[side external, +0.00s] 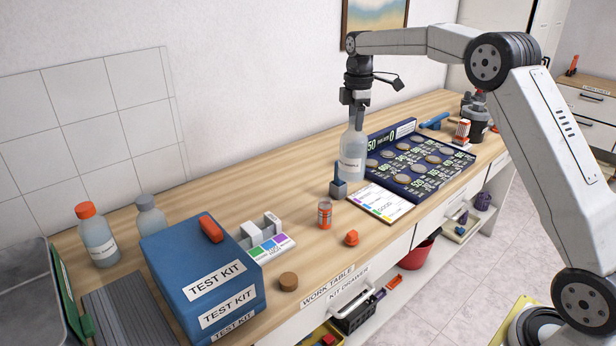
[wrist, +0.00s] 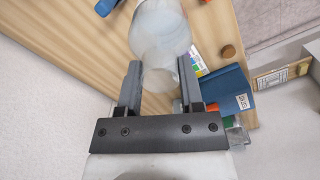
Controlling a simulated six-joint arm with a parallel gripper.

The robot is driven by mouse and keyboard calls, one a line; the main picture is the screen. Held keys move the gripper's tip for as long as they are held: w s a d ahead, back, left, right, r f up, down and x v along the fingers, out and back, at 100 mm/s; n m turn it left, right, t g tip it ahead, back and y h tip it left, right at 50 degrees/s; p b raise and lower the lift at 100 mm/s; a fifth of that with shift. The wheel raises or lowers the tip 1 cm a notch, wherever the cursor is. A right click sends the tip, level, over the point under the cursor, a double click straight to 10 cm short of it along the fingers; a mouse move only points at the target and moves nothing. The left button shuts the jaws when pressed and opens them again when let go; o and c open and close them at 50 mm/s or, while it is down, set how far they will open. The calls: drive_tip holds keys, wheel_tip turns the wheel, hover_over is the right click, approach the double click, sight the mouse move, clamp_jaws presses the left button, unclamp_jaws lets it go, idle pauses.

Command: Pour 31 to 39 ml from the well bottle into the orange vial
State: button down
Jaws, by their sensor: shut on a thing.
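My gripper (side external: 357,120) is shut on the neck of a clear bottle with a white label (side external: 351,162). The bottle looks upright, behind the colour card; I cannot tell whether its base touches the table. The label is too small to read surely as the well bottle. In the wrist view the bottle (wrist: 160,38) sits between the two fingers of my gripper (wrist: 159,68). The small orange vial (side external: 325,215) stands upright on the table, in front of and to the left of the bottle, apart from it. Its contents cannot be made out.
An orange cap (side external: 351,238) lies right of the vial. A small grey-blue item (side external: 338,187) stands close to the held bottle. The blue test kit (side external: 203,275), a cork (side external: 288,281) and two other bottles (side external: 98,240) (side external: 150,217) are left. A dark blue board (side external: 420,165) lies right.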

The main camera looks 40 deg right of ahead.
drive_tip(key=shift+d, duration=0.1)
drive_tip(key=s+d+r, duration=0.1)
drive_tip(key=d+r, duration=0.3)
drive_tip(key=d, duration=0.1)
drive_tip(key=shift+s+d, duration=0.15)
drive_tip(key=shift+d, duration=0.2)
idle(0.4)
drive_tip(key=shift+a+f, duration=0.1)
drive_tip(key=shift+a, duration=0.05)
drive_tip(key=s+a+f+m, duration=1)
drive_tip(key=s+a+m, duration=0.2)
drive_tip(key=a, duration=0.2)
drive_tip(key=shift+s+f, duration=0.25)
drive_tip(key=shift+s, duration=0.1)
drive_tip(key=shift+r, duration=0.1)
idle(0.8)
